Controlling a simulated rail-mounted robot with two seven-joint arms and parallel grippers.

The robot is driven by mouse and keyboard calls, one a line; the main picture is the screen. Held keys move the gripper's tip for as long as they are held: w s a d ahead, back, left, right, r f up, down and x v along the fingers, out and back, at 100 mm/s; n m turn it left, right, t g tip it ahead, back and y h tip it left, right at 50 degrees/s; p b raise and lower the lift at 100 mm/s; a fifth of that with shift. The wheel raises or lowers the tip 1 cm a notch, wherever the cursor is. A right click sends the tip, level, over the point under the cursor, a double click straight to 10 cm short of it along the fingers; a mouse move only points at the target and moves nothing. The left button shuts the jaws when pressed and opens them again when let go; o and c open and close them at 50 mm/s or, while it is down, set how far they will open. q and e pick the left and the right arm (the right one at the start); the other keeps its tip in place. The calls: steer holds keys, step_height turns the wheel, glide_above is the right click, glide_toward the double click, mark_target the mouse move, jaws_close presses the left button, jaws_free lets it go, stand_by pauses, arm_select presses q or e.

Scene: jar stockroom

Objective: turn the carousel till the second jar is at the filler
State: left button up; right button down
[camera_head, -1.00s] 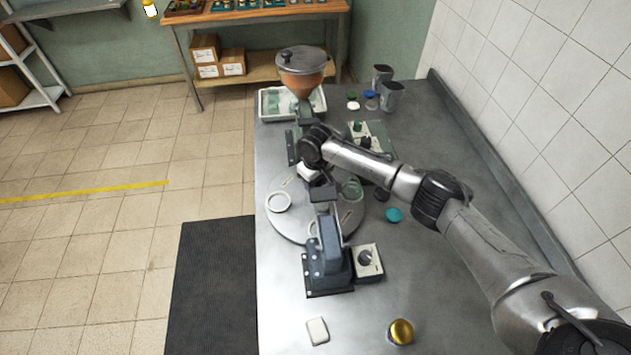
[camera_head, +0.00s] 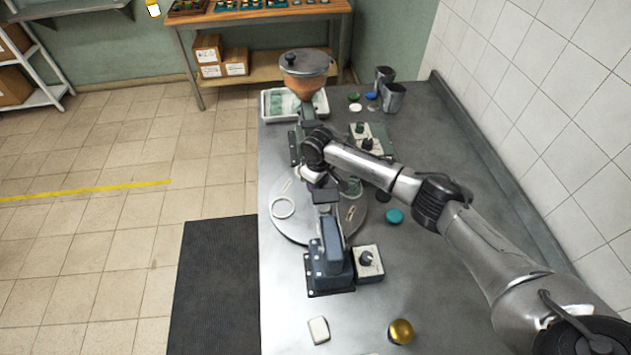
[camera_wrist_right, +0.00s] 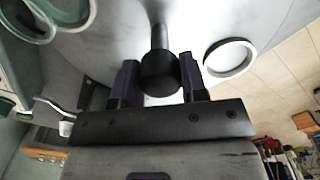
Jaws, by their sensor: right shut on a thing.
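The carousel (camera_head: 297,228) is a round grey turntable on the steel bench. A pale ring-shaped seat (camera_head: 283,207) lies on its left side, and it also shows in the right wrist view (camera_wrist_right: 230,57). A greenish glass jar (camera_head: 352,188) stands at its right, partly behind my arm. The filler (camera_head: 304,77), a copper hopper with a grey lid, stands behind the carousel. My right gripper (camera_wrist_right: 160,78) is shut on the carousel's dark knob (camera_wrist_right: 160,74), which rises on a post between the fingers. My arm hides the knob in the head view. My left gripper is not in view.
A blue-grey machine (camera_head: 330,262) with a control box (camera_head: 369,264) stands at the carousel's front edge. A teal lid (camera_head: 394,216) and a gold lid (camera_head: 400,331) lie on the bench.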

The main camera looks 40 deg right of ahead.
steer(key=shift+n, duration=0.7)
steer(key=shift+n+p, duration=0.5)
steer(key=shift+n, duration=0.5)
steer(key=shift+n+p, duration=0.3)
steer(key=shift+n, duration=5.9)
steer(key=shift+r, duration=0.1)
